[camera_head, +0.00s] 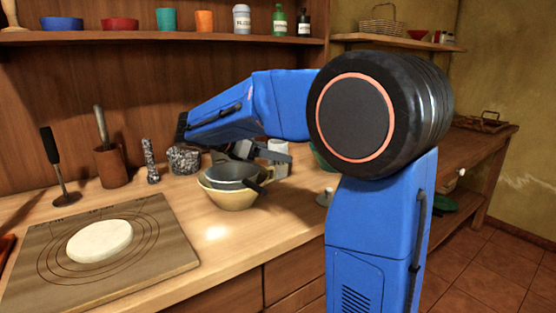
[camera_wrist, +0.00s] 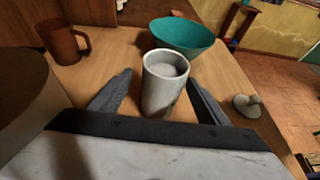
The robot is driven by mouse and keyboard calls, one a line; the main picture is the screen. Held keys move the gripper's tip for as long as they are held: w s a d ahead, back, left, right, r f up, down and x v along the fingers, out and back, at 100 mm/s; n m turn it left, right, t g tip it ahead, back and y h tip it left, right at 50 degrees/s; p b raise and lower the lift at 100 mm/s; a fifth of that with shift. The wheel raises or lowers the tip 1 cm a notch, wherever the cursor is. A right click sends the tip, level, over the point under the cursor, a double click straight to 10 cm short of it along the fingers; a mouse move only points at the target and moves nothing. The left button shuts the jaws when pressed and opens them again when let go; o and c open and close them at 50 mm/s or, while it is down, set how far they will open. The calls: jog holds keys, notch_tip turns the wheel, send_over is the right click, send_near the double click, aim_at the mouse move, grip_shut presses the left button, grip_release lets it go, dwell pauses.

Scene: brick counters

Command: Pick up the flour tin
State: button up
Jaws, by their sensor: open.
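A pale grey open-topped tin (camera_wrist: 163,95) with white contents stands upright on the counter in the wrist view; I take it for the flour tin. It also shows as a pale cylinder (camera_head: 278,146) in the head view, partly hidden by my gripper. My gripper (camera_wrist: 160,78) is open, with one dark finger on each side of the tin. Gaps show between the tin and both fingers. In the head view my gripper (camera_head: 272,158) is low over the counter, behind the nested bowls.
Nested bowls (camera_head: 228,197) stand in front of my gripper. A teal bowl (camera_wrist: 182,32) is close behind the tin, a brown mug (camera_wrist: 62,42) to its left, and a small knobbed object (camera_wrist: 247,104) to its right. A board (camera_head: 150,240) with dough lies at left.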

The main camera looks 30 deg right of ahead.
jog(key=shift+s+x, duration=0.1)
jog(key=shift+x, duration=1.25)
jog(key=shift+s+x, duration=0.15)
jog(key=shift+x, duration=1.2)
jog(key=shift+r, duration=0.25)
jog(key=c, duration=1.4)
notch_tip(320, 180, up, 10)
